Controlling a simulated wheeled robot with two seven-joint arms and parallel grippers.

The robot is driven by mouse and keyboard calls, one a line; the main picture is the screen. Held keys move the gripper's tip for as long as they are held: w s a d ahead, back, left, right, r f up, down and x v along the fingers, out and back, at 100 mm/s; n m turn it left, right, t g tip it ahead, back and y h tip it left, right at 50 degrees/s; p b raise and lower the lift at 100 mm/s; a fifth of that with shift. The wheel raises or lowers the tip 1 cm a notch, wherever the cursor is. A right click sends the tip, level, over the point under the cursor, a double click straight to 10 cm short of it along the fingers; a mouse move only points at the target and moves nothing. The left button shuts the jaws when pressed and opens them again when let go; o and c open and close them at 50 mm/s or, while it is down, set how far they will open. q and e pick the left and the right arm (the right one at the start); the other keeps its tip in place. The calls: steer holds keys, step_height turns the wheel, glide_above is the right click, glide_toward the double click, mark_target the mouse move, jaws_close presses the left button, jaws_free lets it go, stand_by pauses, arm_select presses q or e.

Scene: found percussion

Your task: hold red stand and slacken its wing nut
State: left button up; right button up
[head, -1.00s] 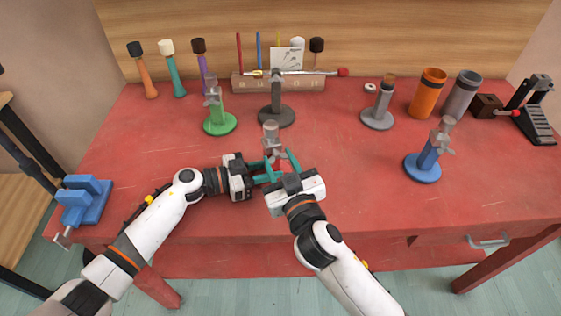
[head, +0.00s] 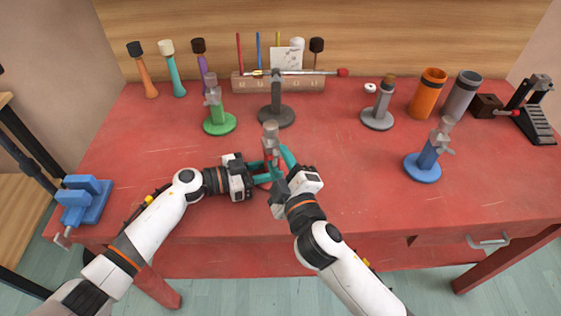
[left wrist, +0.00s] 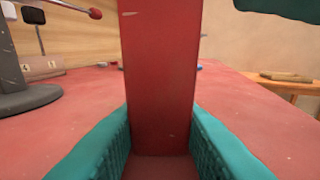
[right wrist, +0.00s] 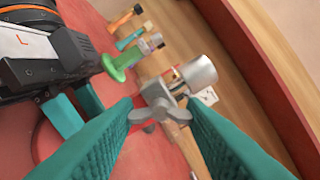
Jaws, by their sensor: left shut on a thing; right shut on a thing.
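The red stand's post (left wrist: 160,70) fills the middle of the left wrist view, upright between the teal fingers of my left gripper (left wrist: 160,130), which is shut on it. In the head view its metal top (head: 271,130) rises above both grippers; its lower part is mostly hidden by them. The grey metal wing nut (right wrist: 160,110) is near the middle of the right wrist view, just below the metal cylinder (right wrist: 197,75) at the stand's top. My right gripper (right wrist: 160,118) is shut on the wing nut, a fingertip at each wing.
A green stand (head: 219,122) and a dark grey stand (head: 276,115) stand behind. A blue stand (head: 423,168) is at right, a blue vise (head: 85,200) at the left front corner. The red tabletop (head: 335,150) is clear right of my grippers.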

steer(key=shift+n, duration=0.7)
steer(key=o, duration=1)
steer(key=shift+s, duration=0.1)
steer(key=v, duration=1.2)
